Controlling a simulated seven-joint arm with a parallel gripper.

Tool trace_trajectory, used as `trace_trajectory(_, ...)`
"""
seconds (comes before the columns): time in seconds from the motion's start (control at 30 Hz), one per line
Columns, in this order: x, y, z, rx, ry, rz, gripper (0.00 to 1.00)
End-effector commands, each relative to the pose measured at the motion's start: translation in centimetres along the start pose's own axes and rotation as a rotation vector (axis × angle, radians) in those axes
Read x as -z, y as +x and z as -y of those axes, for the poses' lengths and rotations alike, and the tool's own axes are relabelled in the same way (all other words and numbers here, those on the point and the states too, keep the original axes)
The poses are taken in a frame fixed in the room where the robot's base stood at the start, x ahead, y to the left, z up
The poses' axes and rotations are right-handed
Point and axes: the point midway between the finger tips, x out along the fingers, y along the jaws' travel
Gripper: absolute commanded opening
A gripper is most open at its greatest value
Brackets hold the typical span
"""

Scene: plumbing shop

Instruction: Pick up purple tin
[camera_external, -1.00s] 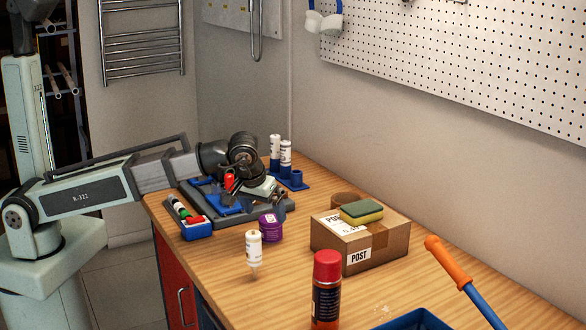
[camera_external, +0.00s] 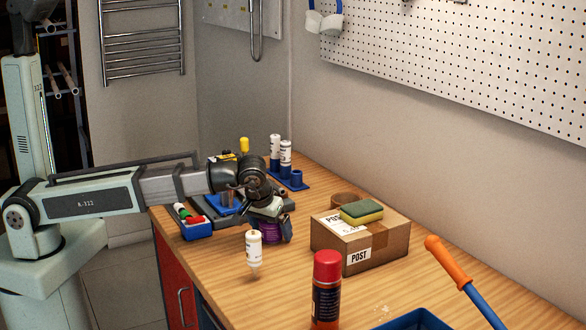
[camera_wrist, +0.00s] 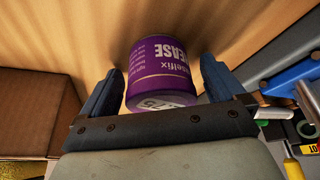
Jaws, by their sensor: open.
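The purple tin (camera_wrist: 160,60) stands on the wooden bench. Whether a finger touches the tin cannot be told.
A cardboard box (camera_external: 386,249) with a sponge (camera_external: 361,212) on it stands to the right. A white bottle (camera_external: 254,250) stands just in front of the tin. A blue tray of markers (camera_external: 196,231) and a grey tool tray lie left. A red-capped can (camera_external: 326,295) stands nearer.

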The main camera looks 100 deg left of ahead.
Motion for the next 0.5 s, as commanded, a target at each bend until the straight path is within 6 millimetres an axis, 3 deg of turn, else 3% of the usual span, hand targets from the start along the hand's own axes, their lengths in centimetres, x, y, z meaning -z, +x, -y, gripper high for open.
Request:
trace_trajectory(0.17,-0.01,-0.01,0.0,0.0,0.0,0.0,0.95)
trace_trajectory(0.5,-0.02,-0.03,0.0,0.0,0.0,0.0,0.63)
